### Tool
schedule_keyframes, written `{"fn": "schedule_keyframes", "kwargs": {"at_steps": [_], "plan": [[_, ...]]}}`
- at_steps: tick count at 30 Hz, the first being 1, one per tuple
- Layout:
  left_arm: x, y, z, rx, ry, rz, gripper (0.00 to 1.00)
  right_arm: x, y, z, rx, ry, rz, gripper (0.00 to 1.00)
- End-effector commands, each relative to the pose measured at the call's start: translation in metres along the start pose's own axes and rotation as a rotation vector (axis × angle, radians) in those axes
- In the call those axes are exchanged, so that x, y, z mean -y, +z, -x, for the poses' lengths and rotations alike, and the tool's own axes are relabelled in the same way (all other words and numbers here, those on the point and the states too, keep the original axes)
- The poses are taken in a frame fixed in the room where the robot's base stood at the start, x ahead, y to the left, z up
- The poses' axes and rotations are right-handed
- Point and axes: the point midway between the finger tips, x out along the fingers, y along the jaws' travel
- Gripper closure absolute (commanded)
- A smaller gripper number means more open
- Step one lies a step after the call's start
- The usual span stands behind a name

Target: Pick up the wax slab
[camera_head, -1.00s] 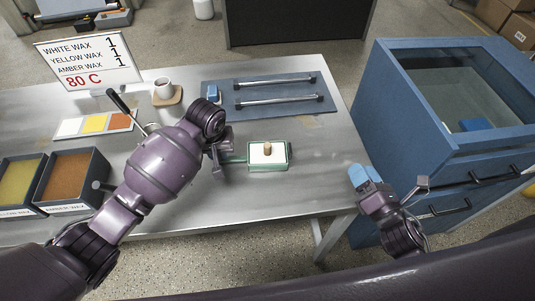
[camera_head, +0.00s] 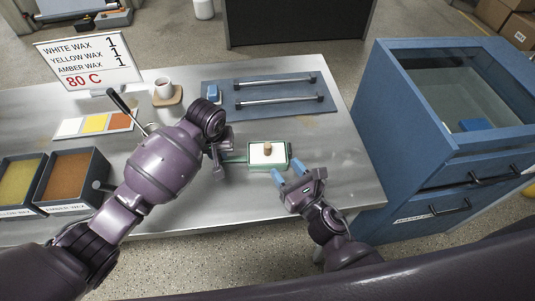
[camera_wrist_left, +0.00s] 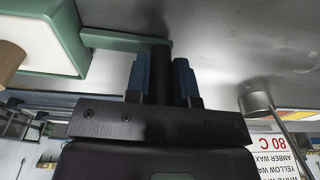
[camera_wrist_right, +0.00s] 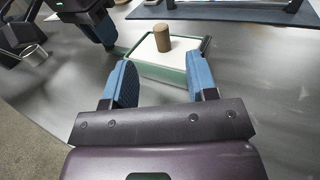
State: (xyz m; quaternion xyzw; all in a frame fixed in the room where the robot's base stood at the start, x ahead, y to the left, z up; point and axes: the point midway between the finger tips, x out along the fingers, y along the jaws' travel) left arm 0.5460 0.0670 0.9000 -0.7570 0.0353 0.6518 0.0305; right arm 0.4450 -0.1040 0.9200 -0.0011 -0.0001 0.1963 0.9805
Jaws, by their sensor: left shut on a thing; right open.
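A white slab (camera_head: 258,155) sits in a green tray (camera_head: 266,168) on the metal table, with a brown cylindrical knob (camera_head: 267,147) standing on it. The slab also shows in the right wrist view (camera_wrist_right: 150,52). My left gripper (camera_head: 226,158) is shut on the tray's green handle at the tray's left side; the handle (camera_wrist_left: 115,39) runs to its fingers in the left wrist view. My right gripper (camera_head: 290,174) is open and empty at the tray's front right, its blue fingers pointing toward the tray. In the right wrist view the tray lies just beyond the fingertips.
A blue board with two metal bars (camera_head: 280,108) lies behind the tray. A blue cabinet (camera_head: 395,140) stands at the right. The table right of the tray is clear.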

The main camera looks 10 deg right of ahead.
Motion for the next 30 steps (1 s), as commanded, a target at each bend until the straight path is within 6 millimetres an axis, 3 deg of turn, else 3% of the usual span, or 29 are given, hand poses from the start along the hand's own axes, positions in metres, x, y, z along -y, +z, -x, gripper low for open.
{"fn": "schedule_keyframes", "kwargs": {"at_steps": [3, 11, 21, 30], "plan": [[-0.001, -0.001, 0.001, -0.002, 0.002, 0.000, 1.00, 0.000, 0.001, -0.014, 0.001, 0.000, -0.001, 0.47], [-0.001, -0.001, 0.001, -0.002, 0.002, 0.000, 1.00, 0.000, 0.001, -0.028, 0.001, -0.001, -0.003, 0.47], [0.000, -0.001, 0.001, -0.002, 0.002, 0.000, 1.00, 0.000, 0.000, -0.072, 0.001, -0.001, -0.004, 0.47], [-0.001, -0.001, 0.001, -0.002, 0.002, 0.000, 1.00, 0.000, 0.000, -0.081, 0.000, -0.001, -0.003, 0.47]]}}
